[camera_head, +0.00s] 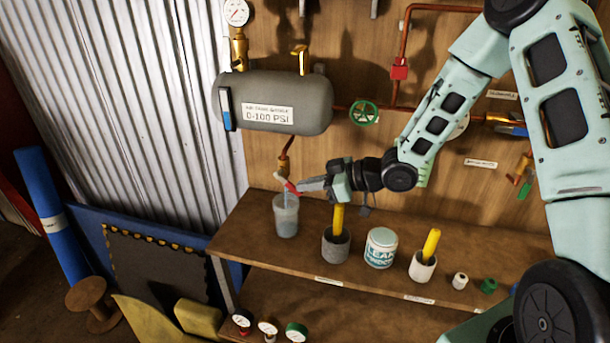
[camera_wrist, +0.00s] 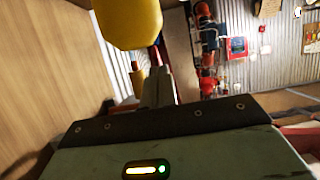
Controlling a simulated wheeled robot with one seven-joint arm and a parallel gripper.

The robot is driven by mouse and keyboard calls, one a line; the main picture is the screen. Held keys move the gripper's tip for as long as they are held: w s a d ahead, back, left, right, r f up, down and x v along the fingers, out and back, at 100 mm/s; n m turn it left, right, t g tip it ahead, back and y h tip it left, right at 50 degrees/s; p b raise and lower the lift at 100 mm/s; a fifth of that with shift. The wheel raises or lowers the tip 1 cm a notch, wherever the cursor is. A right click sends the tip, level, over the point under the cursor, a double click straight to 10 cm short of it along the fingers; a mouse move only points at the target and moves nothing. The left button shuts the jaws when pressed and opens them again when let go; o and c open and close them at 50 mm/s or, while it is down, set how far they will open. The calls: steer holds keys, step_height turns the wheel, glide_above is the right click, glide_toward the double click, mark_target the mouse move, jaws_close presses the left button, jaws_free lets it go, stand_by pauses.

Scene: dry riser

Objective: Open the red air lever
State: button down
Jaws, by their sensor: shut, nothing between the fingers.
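The red air lever (camera_head: 292,188) is below the brass valve (camera_head: 284,163) that hangs on a copper pipe under the grey tank (camera_head: 275,105). My gripper (camera_head: 303,186) reaches in from the right, with its fingertips at the lever. It is shut with nothing held between the fingers. Whether the fingertips touch the lever I cannot tell. In the wrist view the closed fingers (camera_wrist: 158,88) point at a small red piece (camera_wrist: 155,56), probably the lever, partly hidden behind them.
The wooden shelf (camera_head: 255,235) holds a grey cup with a yellow stick (camera_head: 337,240), a leak detector tub (camera_head: 381,247) and a white cup (camera_head: 422,268). A green handwheel (camera_head: 363,113) is right of the tank.

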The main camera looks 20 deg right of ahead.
mark_target(302, 193)
steer(key=shift+w+a+f+b, duration=0.15)
steer(key=shift+f+b, duration=0.2)
steer(key=shift+f, duration=0.25)
steer(key=shift+a+f+b, duration=0.15)
steer(key=shift+f+b, duration=0.15)
steer(key=shift+f, duration=0.3)
steer(key=shift+w+a+f+b, duration=0.3)
steer(key=shift+f+b, duration=0.1)
steer(key=shift+f, duration=0.15)
steer(key=b+v, duration=0.1)
steer(key=v, duration=1.6)
steer(key=shift+b, duration=0.4)
steer(key=shift+s+d, duration=0.1)
steer(key=shift+d, duration=0.05)
